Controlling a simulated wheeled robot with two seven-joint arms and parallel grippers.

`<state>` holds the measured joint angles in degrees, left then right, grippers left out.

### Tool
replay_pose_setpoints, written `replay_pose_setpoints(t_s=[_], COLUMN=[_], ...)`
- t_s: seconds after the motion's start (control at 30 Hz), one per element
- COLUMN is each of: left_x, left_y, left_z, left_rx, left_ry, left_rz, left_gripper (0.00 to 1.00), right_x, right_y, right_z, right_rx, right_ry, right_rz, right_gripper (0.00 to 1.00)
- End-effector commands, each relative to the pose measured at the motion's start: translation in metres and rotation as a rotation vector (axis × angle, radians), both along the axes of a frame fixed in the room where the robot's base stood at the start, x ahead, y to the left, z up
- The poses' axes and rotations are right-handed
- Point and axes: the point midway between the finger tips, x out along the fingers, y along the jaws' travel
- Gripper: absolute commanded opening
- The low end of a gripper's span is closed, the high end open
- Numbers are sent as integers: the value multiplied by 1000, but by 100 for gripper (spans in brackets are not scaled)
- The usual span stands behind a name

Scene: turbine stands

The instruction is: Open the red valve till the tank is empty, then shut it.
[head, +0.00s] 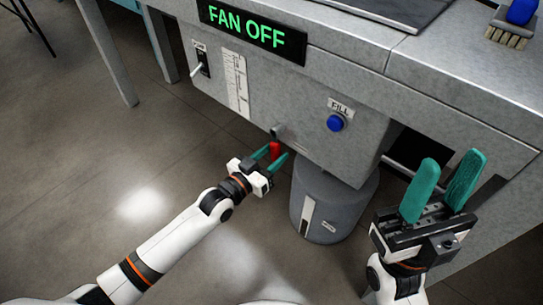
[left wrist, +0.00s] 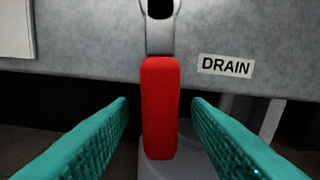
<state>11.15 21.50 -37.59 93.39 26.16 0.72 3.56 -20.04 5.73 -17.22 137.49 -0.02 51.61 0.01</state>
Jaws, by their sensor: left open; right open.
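The red valve handle (head: 275,150) hangs straight down from a metal pivot at the lower edge of the grey tank cabinet. In the left wrist view the red handle (left wrist: 161,108) stands upright in the middle, below its silver shank. My left gripper (head: 270,160) is open, with its teal fingers on both sides of the handle; gaps show on both sides in the left wrist view. A DRAIN label (left wrist: 226,66) is right of the handle. My right gripper (head: 442,185) is open and empty at the right. The level inside the tank cannot be read here.
A grey bucket (head: 330,205) stands on the floor under the cabinet. The cabinet front has a blue FILL button (head: 335,122), a white scale strip (head: 235,85), a toggle switch (head: 200,65) and a FAN OFF display (head: 252,32). A brush (head: 510,28) lies on top. The floor at left is clear.

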Motion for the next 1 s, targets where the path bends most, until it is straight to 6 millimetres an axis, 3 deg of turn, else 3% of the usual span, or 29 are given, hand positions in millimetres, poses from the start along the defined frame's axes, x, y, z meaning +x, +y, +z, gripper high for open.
replay_pose_setpoints(t_s=[0.1,0.37,0.7,1.0], left_x=[0,0,-1,-8], left_y=[0,0,-1,-9], left_z=[0,0,1,5], left_rx=[0,0,-14,-130], left_ry=[0,0,11,97], left_rz=[0,0,0,0], left_gripper=[42,0,0,0], right_x=[0,0,0,0], right_y=[0,0,0,0], right_z=[0,0,3,21], right_rx=[0,0,0,0], right_ry=[1,1,1,1], right_rz=[0,0,0,0], right_gripper=[44,44,44,44])
